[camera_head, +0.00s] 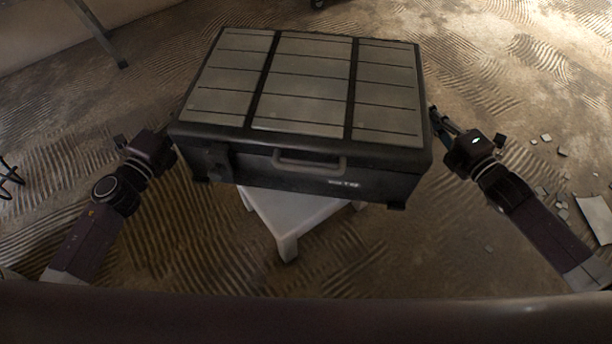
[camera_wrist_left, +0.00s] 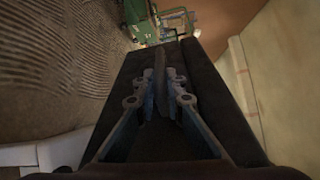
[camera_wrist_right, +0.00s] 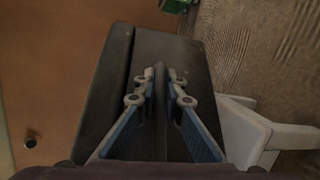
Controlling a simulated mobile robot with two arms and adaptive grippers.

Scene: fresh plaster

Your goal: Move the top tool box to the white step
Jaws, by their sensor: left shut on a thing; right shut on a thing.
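The tool box (camera_head: 310,165) is a large dark case with a grey slatted lid and a front handle. It is in the middle of the head view, above the white step (camera_head: 290,215), which shows partly beneath it. Most of the step's top is hidden by the box. Whether the box touches the step I cannot tell. My left gripper (camera_head: 172,140) is at the box's left side, and in the left wrist view its fingers (camera_wrist_left: 165,95) are shut on the box's side. My right gripper (camera_head: 437,122) is at the right side, its fingers (camera_wrist_right: 162,95) shut on the box there.
The floor is ridged plaster. Broken tile pieces (camera_head: 548,150) lie at the right, with a pale sheet (camera_head: 597,220) near the right edge. A metal leg (camera_head: 100,35) stands at the upper left. A green object (camera_wrist_left: 138,20) shows in the left wrist view.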

